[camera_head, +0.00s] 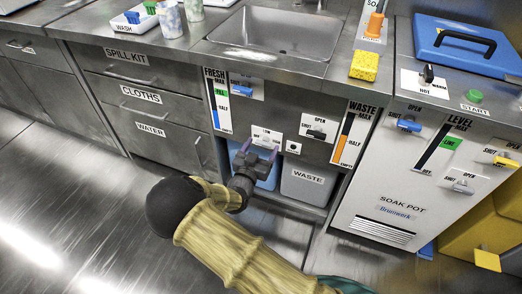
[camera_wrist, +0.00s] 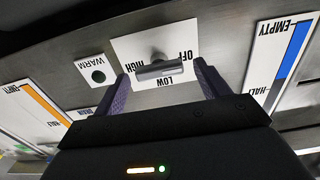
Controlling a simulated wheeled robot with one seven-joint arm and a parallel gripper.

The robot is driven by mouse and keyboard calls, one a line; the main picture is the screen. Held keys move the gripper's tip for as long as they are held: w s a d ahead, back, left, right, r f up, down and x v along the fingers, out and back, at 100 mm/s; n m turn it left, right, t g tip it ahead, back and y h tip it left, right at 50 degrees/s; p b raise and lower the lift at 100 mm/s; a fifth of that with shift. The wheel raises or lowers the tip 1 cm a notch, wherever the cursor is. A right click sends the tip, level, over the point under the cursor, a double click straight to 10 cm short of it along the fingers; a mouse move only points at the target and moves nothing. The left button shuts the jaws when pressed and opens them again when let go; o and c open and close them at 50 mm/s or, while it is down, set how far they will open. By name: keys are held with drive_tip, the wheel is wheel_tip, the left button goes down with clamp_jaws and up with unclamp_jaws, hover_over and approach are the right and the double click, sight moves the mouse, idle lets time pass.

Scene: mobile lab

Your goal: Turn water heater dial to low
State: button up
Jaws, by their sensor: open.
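The water heater dial (camera_wrist: 160,69) is a grey bar knob on a white plate marked OFF, LOW and HIGH, seen upside down in the wrist view. Its bar lies roughly level across the plate, just above the LOW mark there; I cannot tell which end is its pointer. In the head view its plate (camera_head: 266,133) shows below the sink, and the knob is mostly hidden by my gripper (camera_head: 261,149). My gripper, also in the wrist view (camera_wrist: 162,73), is open, with its purple fingers on either side of the knob and visible gaps between.
A FRESH gauge (camera_head: 217,100) and a WASTE gauge (camera_head: 354,133) flank the panel. An OPEN/SHUT handle (camera_head: 317,133) is close to the dial's right. A grey WASTE bin (camera_head: 307,181) stands below.

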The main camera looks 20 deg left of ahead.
drive_tip(key=shift+c, duration=0.2)
drive_tip(key=c, duration=0.9)
drive_tip(key=shift+c, duration=0.2)
drive_tip(key=shift+m, duration=0.4)
drive_tip(key=m, duration=0.4)
drive_tip(key=shift+d+f, duration=0.1)
drive_tip(key=m+b, duration=0.1)
drive_tip(key=m, duration=0.3)
drive_tip(key=shift+f+m, duration=0.1)
drive_tip(key=shift+m, duration=0.2)
drive_tip(key=shift+f+m+b, duration=0.1)
drive_tip(key=shift+m+b, duration=2.45)
drive_tip(key=shift+m, duration=1.65)
